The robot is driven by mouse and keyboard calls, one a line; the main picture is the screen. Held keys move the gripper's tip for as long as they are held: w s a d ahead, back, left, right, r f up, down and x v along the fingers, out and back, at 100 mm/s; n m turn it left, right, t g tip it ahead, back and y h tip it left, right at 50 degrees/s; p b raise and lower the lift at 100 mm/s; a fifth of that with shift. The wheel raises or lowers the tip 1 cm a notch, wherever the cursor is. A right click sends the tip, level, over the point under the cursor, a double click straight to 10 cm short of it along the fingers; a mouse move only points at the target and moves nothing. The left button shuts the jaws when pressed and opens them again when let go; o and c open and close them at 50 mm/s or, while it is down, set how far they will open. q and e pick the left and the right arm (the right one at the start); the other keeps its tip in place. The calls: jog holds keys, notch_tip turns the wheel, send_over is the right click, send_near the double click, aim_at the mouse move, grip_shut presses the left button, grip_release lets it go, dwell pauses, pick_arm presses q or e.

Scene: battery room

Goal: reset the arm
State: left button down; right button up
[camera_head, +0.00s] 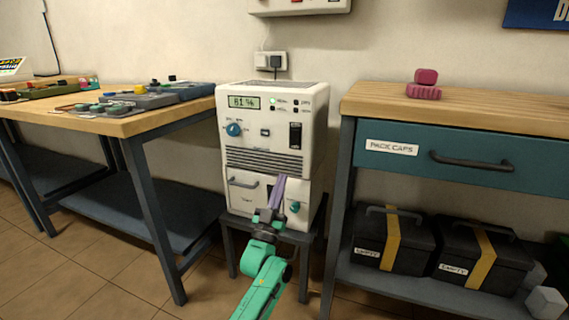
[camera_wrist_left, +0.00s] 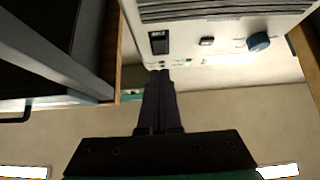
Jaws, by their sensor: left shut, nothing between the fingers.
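My left arm (camera_head: 262,282), green, reaches up from the bottom of the head view. My left gripper (camera_head: 281,179) has dark purple fingers, shut together with nothing between them. They stand in front of the lower part of a white charger unit (camera_head: 262,160) and hide part of its lower front. I cannot tell whether they touch it. In the left wrist view, the fingers (camera_wrist_left: 160,73) lie together and point toward the unit's panel (camera_wrist_left: 215,42), which appears upside down. My right gripper is not in view.
The unit rests on a low dark stand (camera_head: 262,228). A wooden workbench (camera_head: 140,122) with several devices is on the left. On the right, a bench with a teal drawer (camera_head: 462,160) holds a pink object (camera_head: 425,84) on top and black boxes (camera_head: 388,240) below.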

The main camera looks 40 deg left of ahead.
pick_arm(q)
jog(key=shift+f+v, duration=0.2)
jog(key=shift+v, duration=1)
jog(key=shift+w, duration=0.2)
